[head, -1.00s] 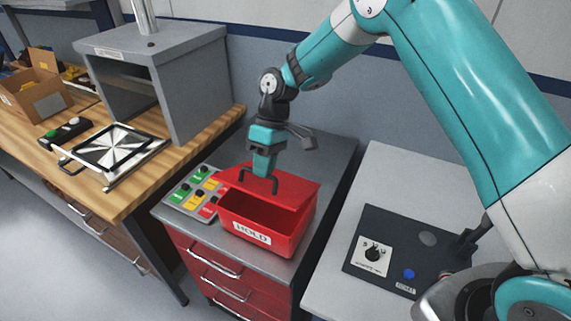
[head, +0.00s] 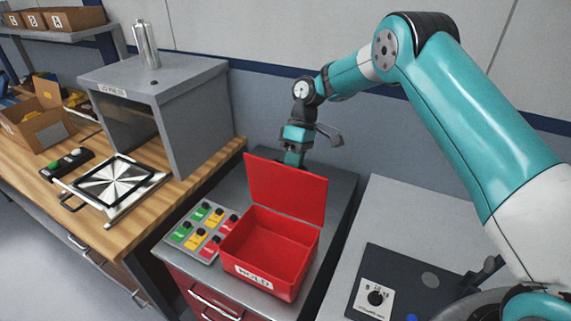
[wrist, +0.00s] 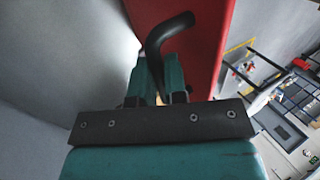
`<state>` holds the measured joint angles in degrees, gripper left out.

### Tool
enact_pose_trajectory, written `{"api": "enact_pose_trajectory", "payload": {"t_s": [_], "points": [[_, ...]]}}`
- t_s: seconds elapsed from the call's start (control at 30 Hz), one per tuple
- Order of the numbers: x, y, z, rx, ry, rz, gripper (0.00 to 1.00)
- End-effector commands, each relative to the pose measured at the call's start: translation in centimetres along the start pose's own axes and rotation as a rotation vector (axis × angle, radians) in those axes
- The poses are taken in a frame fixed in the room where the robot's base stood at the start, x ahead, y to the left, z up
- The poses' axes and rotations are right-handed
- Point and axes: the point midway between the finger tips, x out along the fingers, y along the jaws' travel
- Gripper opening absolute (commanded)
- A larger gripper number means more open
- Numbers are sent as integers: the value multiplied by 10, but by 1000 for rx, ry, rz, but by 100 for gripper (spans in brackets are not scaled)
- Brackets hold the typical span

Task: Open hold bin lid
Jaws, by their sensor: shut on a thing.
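The red hold bin (head: 268,248) stands on the grey cabinet top in the head view, its "HOLD" label facing front. Its lid (head: 286,190) stands roughly upright at the back edge, and the inside of the bin looks empty. My gripper (head: 293,160) is behind the raised lid, its fingertips hidden by it in the head view. In the wrist view my gripper (wrist: 160,90) is shut on the black lid handle (wrist: 168,38), with the red lid (wrist: 205,45) right beside it.
A button panel (head: 203,229) with green, yellow and red buttons lies left of the bin. A grey press housing (head: 190,105) stands on the wooden bench at left. A dark control box (head: 385,285) sits at right. The wall is close behind the lid.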

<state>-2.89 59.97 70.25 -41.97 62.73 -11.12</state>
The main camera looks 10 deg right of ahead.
Motion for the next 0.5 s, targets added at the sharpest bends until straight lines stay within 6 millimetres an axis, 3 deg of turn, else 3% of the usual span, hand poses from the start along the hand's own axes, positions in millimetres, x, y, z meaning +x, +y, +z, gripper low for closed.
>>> {"api": "enact_pose_trajectory", "payload": {"t_s": [0.2, 0.5], "points": [[2, 20, 3, 16, -13, -11, 0], [3, 33, 3, 13, -16, -13, 0]]}}
